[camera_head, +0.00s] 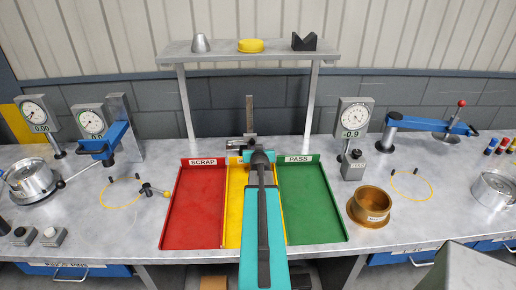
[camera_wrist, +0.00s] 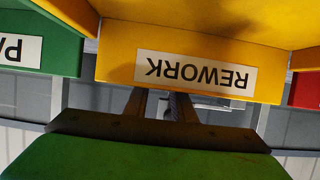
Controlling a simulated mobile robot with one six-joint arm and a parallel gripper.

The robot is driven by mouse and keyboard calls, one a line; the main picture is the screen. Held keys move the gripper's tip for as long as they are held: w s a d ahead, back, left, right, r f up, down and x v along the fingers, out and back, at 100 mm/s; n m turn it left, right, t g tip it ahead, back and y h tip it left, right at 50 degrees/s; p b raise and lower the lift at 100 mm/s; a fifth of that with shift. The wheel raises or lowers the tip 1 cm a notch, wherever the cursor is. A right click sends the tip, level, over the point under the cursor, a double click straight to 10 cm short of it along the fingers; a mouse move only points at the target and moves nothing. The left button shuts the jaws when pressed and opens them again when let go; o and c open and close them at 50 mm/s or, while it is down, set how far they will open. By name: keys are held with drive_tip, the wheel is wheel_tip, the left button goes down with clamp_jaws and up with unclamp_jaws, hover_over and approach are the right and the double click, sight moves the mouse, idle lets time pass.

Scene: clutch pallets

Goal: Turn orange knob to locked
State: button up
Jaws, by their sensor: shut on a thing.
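I cannot make out an orange knob in either view. My gripper (camera_head: 243,144) is at the back edge of the yellow rework tray (camera_head: 233,205), in front of a dark upright post (camera_head: 249,112). In the wrist view my gripper (camera_wrist: 172,105) has its fingers close together just past the REWORK label (camera_wrist: 195,72). It is shut on a small dark thing, mostly hidden, whose shape and colour I cannot tell. My arm covers much of the yellow tray in the head view.
A red scrap tray (camera_head: 192,210) and a green pass tray (camera_head: 312,210) flank the yellow one. A raised shelf (camera_head: 225,50) stands behind on legs. Dial gauges (camera_head: 355,117) stand on both sides, and a brass cup (camera_head: 371,204) sits at right.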

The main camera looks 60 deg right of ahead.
drive_tip(key=shift+w+r, duration=0.15)
drive_tip(key=o, duration=1)
drive_tip(key=shift+a, duration=0.1)
